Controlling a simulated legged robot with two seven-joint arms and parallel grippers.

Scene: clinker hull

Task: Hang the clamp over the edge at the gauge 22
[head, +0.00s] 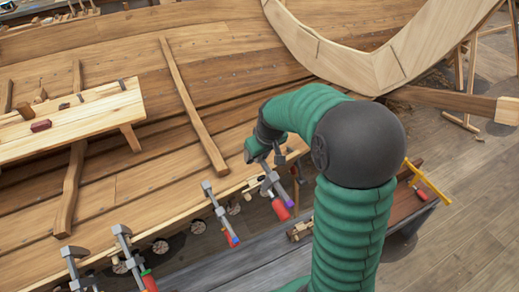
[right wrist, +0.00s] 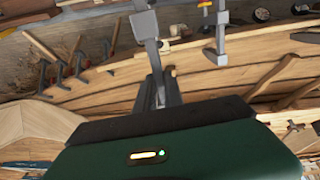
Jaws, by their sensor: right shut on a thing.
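My right gripper (head: 262,148) is at the end of my green arm, just above the hull's upper plank edge (head: 240,180). It is shut on a grey bar clamp (head: 268,180), whose red handle with a purple end hangs low, beside the edge. In the right wrist view the clamp's grey bar (right wrist: 147,35) rises from between the fingers (right wrist: 157,88). From these views I cannot tell whether the clamp touches the edge. No gauge number is legible. My left gripper is not in view.
Other clamps hang along the edge to the left, one with a red and blue handle (head: 221,212) and one farther left (head: 134,258). A plank bench (head: 75,115) with small tools stands at left. A grey bench (head: 265,275) lies below, with a yellow tool (head: 428,181) at its right.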

